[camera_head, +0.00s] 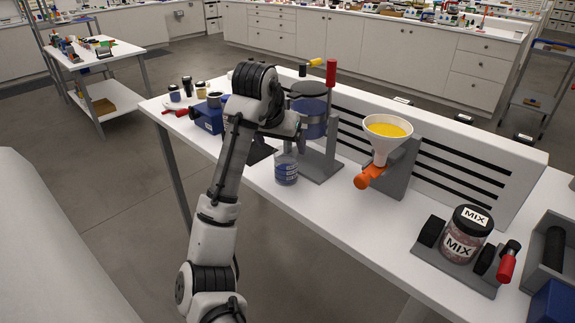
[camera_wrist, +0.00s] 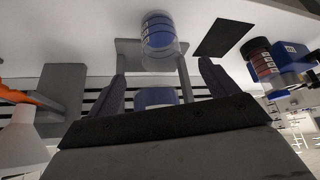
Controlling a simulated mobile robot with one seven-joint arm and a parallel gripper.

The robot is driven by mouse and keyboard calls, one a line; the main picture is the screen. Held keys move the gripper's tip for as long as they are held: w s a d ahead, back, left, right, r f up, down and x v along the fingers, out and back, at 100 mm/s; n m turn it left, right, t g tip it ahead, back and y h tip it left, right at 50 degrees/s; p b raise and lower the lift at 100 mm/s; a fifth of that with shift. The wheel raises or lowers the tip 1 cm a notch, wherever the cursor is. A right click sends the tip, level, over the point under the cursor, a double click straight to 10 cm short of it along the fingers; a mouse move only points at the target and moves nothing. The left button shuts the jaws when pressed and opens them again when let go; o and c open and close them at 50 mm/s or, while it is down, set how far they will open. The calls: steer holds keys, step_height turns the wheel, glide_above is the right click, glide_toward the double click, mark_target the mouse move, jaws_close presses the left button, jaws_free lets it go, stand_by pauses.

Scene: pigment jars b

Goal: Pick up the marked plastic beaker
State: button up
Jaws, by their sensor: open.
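The marked plastic beaker (camera_head: 286,168) is clear with blue markings and stands upright on the white table, in front of the grey stand of a blue-filled container. In the wrist view, where the table appears at the top, the beaker (camera_wrist: 160,35) lies just beyond the fingertips, in line with the gap between them. My gripper (camera_wrist: 160,64) is open and its two dark fingers are spread with nothing held between them. In the head view my wrist is up and to the left of the beaker, and the fingers are hard to make out.
The blue container (camera_head: 309,108) on its stand is close behind the beaker. A funnel of yellow powder (camera_head: 387,130) with an orange handle stands to the right, and a MIX jar (camera_head: 465,235) farther right. A blue box (camera_head: 208,117) is at left. The table's front edge is near.

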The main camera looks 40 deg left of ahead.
mark_target(286, 166)
steer(key=shift+a+p+x, duration=0.1)
steer(key=shift+p+x, duration=0.65)
steer(key=shift+x, duration=1.8)
steer(key=shift+a+p+x, duration=0.15)
steer(key=shift+p+x, duration=0.55)
steer(key=shift+x, duration=1.9)
steer(key=shift+w+r, duration=0.15)
steer(key=shift+r, duration=0.05)
steer(key=c, duration=1.2)
steer(key=shift+r+b, duration=0.15)
steer(key=shift+b, duration=0.25)
